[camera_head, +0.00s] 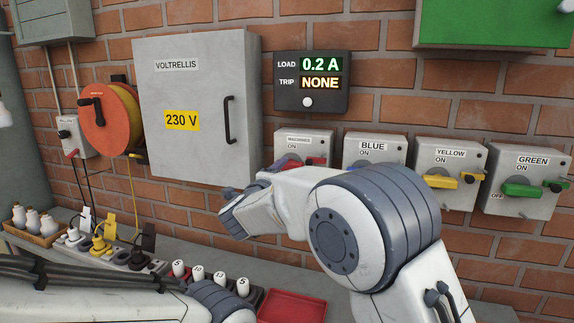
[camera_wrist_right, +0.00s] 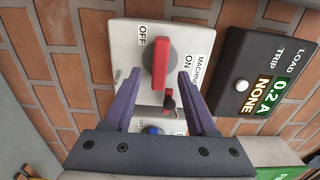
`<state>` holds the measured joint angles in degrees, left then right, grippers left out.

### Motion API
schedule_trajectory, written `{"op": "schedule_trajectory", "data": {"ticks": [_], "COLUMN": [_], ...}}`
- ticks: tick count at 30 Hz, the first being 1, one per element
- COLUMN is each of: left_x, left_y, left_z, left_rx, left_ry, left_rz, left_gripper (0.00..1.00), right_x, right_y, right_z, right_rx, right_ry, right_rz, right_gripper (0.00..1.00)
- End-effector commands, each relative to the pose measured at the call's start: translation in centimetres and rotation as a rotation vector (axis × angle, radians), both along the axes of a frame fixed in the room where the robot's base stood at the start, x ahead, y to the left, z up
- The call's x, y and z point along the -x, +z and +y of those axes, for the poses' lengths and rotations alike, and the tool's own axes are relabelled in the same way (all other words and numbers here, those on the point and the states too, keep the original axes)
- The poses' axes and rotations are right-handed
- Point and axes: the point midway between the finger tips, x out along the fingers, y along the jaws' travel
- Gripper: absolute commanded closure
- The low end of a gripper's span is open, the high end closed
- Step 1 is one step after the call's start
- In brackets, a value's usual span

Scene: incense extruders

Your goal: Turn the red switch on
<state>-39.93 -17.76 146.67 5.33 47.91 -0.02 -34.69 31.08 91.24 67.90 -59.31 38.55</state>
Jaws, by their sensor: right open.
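The red switch is a red bar handle (camera_wrist_right: 161,65) on a grey box labelled MACHINES, with OFF and ON marks beside it. In the head view its red handle (camera_head: 315,161) lies roughly level, partly hidden by my right arm. My right gripper (camera_wrist_right: 160,74) is open, with its two purple fingers on either side of the handle's lower end in the wrist view. In the head view my right arm hides most of the gripper. My left arm lies along the lower left; its gripper does not show.
Blue (camera_head: 374,150), yellow (camera_head: 447,170) and green (camera_head: 520,183) switch boxes stand to the right. A display (camera_head: 312,81) above reads LOAD 0.2 A, TRIP NONE. A grey cabinet (camera_head: 195,105) is left. Plugs, white bottles and a red tray (camera_head: 292,306) lie on the bench below.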

Motion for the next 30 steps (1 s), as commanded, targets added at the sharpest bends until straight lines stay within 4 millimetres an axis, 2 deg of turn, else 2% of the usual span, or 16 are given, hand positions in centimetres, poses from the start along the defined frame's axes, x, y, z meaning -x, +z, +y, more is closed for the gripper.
{"op": "schedule_trajectory", "data": {"ticks": [3,7,18,19,23,24,30], "left_x": [0.0,0.0,0.0,0.0,0.0,0.0,0.0], "left_y": [0.9,1.3,1.3,1.3,1.3,1.3,1.4], "left_z": [0.0,0.0,0.0,0.0,0.0,0.0,0.0], "left_rx": [0.000,0.000,0.000,0.000,0.000,0.000,0.000], "left_ry": [0.000,0.000,0.000,0.000,0.000,0.000,0.000], "left_rz": [0.000,0.000,0.000,0.000,0.000,0.000,0.000], "left_gripper": [0.45,0.45,0.45,0.45,0.45,0.45,0.45], "right_x": [-1.9,-3.3,-3.9,-3.9,-3.9,-3.9,-3.9], "right_y": [0.2,0.1,0.0,0.0,0.0,0.0,0.0], "right_z": [-0.7,-1.1,-1.2,-1.2,-1.2,-1.2,-1.2], "right_rx": [0.001,0.001,0.001,0.001,0.001,0.001,0.005], "right_ry": [-0.001,0.000,0.002,0.002,0.002,0.002,0.002], "right_rz": [0.000,0.001,0.001,0.001,0.001,0.001,0.003], "right_gripper": [0.43,0.43,0.43,0.46,0.96,1.00,1.00]}}
